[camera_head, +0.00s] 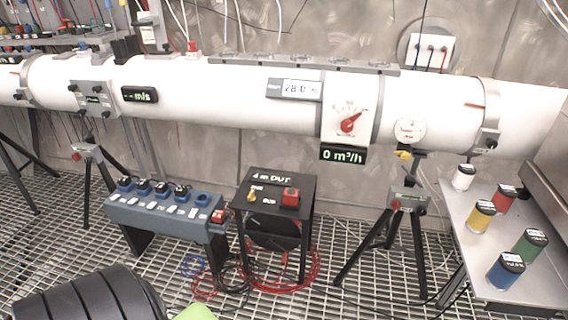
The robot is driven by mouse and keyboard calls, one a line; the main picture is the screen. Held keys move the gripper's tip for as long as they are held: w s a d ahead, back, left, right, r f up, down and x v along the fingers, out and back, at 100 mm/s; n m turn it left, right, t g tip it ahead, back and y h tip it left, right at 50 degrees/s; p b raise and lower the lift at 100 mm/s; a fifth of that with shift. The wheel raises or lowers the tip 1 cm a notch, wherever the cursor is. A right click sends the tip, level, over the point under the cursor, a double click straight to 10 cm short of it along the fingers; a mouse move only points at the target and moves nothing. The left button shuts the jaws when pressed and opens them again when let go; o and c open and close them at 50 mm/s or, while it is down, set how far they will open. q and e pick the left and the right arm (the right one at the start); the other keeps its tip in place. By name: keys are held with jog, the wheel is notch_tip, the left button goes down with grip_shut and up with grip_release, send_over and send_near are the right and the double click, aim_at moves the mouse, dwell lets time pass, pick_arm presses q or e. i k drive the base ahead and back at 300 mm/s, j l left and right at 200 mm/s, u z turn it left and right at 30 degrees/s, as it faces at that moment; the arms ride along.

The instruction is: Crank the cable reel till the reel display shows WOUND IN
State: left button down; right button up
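The cable reel (308,222) is a black box-shaped frame on legs, standing on the grating in the middle of the view. Its top display (272,177) reads "4 m OUT" in pale green letters. A small yellow knob (252,195) and a red block (290,196) sit on the top plate. A dark round drum (272,233) shows inside the frame, partly hidden. I cannot make out a crank handle clearly. Neither of my grippers is in view.
A blue socket bench (168,219) stands left of the reel, with loose cables (232,280) on the grating. Tripods (404,230) support the white pipe (215,95) behind. A grey table (475,255) with several coloured canisters is at right. A black ribbed object (90,298) fills the bottom left.

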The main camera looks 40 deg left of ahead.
aim_at(272, 225)
jog(key=u, duration=1.45)
